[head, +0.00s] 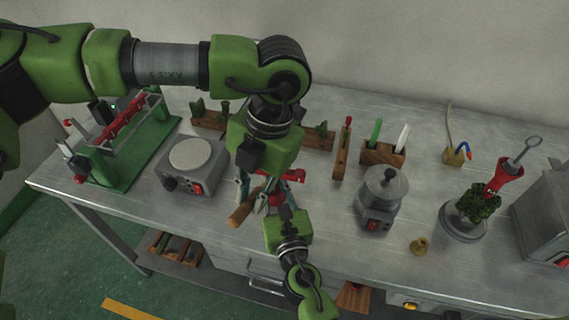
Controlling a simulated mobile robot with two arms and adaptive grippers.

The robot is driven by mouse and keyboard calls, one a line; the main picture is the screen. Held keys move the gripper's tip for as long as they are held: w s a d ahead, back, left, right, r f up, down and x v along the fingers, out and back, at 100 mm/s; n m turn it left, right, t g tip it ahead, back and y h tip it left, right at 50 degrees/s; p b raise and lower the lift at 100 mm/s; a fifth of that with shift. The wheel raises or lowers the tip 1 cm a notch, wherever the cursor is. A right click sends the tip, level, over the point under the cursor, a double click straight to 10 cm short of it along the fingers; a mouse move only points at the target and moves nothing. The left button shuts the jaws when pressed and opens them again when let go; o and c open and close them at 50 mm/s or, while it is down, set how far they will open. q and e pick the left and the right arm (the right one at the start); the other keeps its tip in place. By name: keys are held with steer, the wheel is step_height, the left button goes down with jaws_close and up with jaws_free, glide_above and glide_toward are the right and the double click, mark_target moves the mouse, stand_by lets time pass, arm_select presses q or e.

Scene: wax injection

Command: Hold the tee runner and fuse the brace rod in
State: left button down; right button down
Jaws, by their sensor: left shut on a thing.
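My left gripper (256,192) reaches down over the middle of the table and is shut on a red piece (293,175), which looks like the tee runner. My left arm's wrist hides much of it, and its shape is not clear. My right gripper (278,206) comes up from the front, close beside the left one. Its fingertips overlap the red parts, so its opening is unclear. A tool with a wooden handle (240,216) shows at the left of both grippers. I cannot make out the brace rod for sure.
A green fixture (125,165) with a red bar stands at the left. A grey hot plate (194,165) and a grey pot (382,200) flank the grippers. Wooden racks (384,153) stand behind.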

mark_target(237, 213)
arm_select(q)
steer(key=shift+s+a+r, duration=0.5)
steer(key=shift+s+r, duration=0.15)
steer(key=shift+s, duration=0.15)
steer(key=shift+s+a+r, duration=0.45)
steer(key=shift+s+r, duration=0.15)
steer(key=shift+s, duration=0.2)
steer(key=shift+a+v, duration=0.2)
steer(key=shift+v, duration=0.75)
steer(key=shift+a+v, duration=0.25)
steer(key=shift+v, duration=0.75)
arm_select(e)
steer(key=c, duration=1.9)
jaws_free()
arm_select(q)
steer(key=shift+s, duration=0.1)
arm_select(e)
steer(key=s, duration=0.3)
steer(key=s+d, duration=0.1)
steer(key=s, duration=0.3)
steer(key=s+d, duration=0.1)
steer(key=s, duration=0.3)
steer(key=shift+s+d, duration=0.1)
steer(key=shift+s, duration=0.35)
